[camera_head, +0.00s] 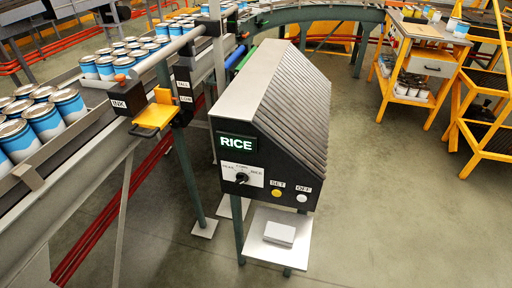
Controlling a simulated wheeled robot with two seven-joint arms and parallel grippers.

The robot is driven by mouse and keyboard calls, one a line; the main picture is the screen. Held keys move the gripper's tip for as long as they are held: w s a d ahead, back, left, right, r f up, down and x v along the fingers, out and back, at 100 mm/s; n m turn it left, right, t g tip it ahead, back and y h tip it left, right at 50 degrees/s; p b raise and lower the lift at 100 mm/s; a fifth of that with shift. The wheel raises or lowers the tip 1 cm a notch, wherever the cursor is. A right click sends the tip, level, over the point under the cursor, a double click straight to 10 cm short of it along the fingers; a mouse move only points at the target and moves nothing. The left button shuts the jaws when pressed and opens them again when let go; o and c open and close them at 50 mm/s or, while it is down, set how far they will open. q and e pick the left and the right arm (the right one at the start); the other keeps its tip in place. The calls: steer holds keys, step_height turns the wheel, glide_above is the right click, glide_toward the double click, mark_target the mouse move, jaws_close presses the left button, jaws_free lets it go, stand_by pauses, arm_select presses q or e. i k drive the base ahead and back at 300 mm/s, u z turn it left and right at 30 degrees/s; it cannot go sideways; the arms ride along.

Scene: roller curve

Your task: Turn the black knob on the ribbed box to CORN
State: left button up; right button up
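The ribbed box (290,100) stands on dark legs in the middle of the view, its control face towards me. Its green-lit display (237,143) reads RICE. Below it, the small black knob (242,178) sits on a white label plate (229,180). Small words surround the knob; the right one looks like RICE, and the left and top ones are too small to read surely. The knob's exact pointing is hard to tell. A yellow button (276,193) under SET and a white button (302,198) under OFF are to the right. Neither gripper is in view.
A conveyor (70,175) carrying several blue-and-white cans (66,104) runs along the left. A yellow bracket (155,116) juts out beside the box. A low plate (262,250) holds a grey block (280,233) below the box. Clear floor (400,200) lies to the right.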

mark_target(241, 178)
steer(key=k, duration=1)
steer(key=u, duration=0.95)
steer(key=i, duration=1.4)
steer(key=z, duration=0.4)
